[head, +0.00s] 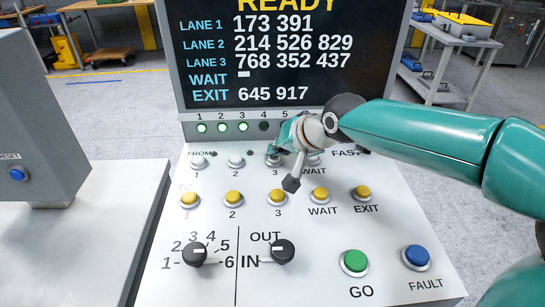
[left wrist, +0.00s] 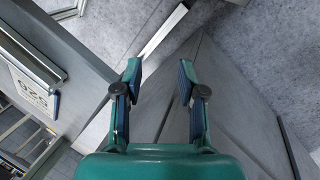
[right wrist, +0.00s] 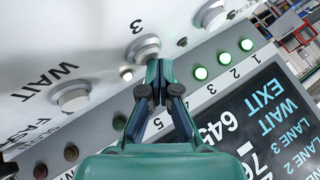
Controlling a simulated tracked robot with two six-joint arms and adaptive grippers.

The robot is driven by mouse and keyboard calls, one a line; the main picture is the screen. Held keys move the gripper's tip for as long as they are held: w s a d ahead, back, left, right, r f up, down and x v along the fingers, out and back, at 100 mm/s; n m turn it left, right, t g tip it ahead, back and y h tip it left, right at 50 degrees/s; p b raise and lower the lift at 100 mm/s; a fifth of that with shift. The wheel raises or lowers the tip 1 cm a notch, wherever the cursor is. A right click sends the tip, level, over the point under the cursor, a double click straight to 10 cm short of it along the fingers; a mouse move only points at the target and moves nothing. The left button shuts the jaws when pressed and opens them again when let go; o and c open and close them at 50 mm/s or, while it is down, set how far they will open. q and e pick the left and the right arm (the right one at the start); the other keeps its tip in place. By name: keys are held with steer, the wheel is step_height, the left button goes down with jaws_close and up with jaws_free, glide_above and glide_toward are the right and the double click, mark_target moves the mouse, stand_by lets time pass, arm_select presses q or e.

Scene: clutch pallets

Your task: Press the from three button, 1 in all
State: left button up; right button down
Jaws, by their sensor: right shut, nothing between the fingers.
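The from three button (head: 273,160) is a white button in a metal ring, in the FROM row of the sloping panel. My gripper partly covers it in the head view. In the right wrist view the button (right wrist: 144,44) shows beside the printed 3. My right gripper (right wrist: 160,65) is shut and empty, its tips at the button's near edge; I cannot tell whether they touch it. In the head view the right gripper (head: 281,144) reaches in from the right over the FROM row. My left gripper (left wrist: 159,72) is open and empty, away from the panel.
The FROM row also has white buttons one (head: 198,162), two (head: 236,161) and WAIT (head: 313,171). Yellow TO buttons (head: 233,198), two black knobs (head: 195,253), a green GO button (head: 354,262) and a blue FAULT button (head: 416,257) lie nearer. The screen (head: 290,55) reads READY.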

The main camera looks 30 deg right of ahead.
mark_target(277, 158)
steer(key=shift+f, duration=0.1)
stand_by(0.3)
steer(key=shift+r+p, duration=0.65)
steer(key=shift+r, duration=0.25)
steer(key=shift+r+p, duration=1.9)
steer(key=shift+r, duration=0.65)
steer(key=shift+f, duration=0.1)
